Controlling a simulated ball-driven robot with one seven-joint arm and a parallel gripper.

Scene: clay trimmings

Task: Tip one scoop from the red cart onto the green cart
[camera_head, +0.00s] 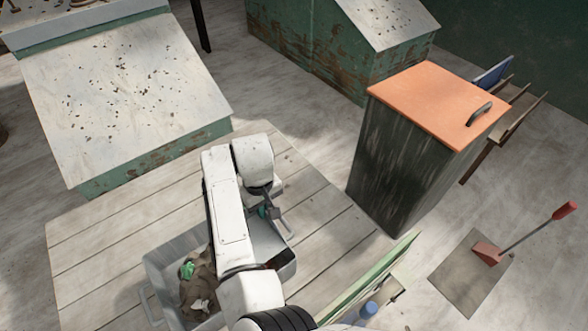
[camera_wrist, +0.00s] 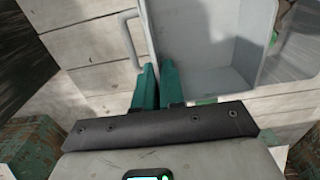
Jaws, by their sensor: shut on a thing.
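In the wrist view my gripper (camera_wrist: 158,72) has its two teal fingers close together on the wall of an empty-looking grey bin (camera_wrist: 195,50) with a side handle. In the head view my gripper (camera_head: 264,212) is partly hidden by my arm, above the wooden table. A grey bin (camera_head: 160,262) stands on the table with brown crumpled scraps (camera_head: 197,285) and a green piece (camera_head: 187,270) in it. Part of a grey bin (camera_head: 287,268) shows right of my arm. I cannot make out a scoop, a red cart or a green cart.
The plank table (camera_head: 110,240) has bare room at left and right. A dark cabinet with an orange top (camera_head: 435,105) stands to the right. A green cabinet with a speckled sloping top (camera_head: 120,95) stands behind.

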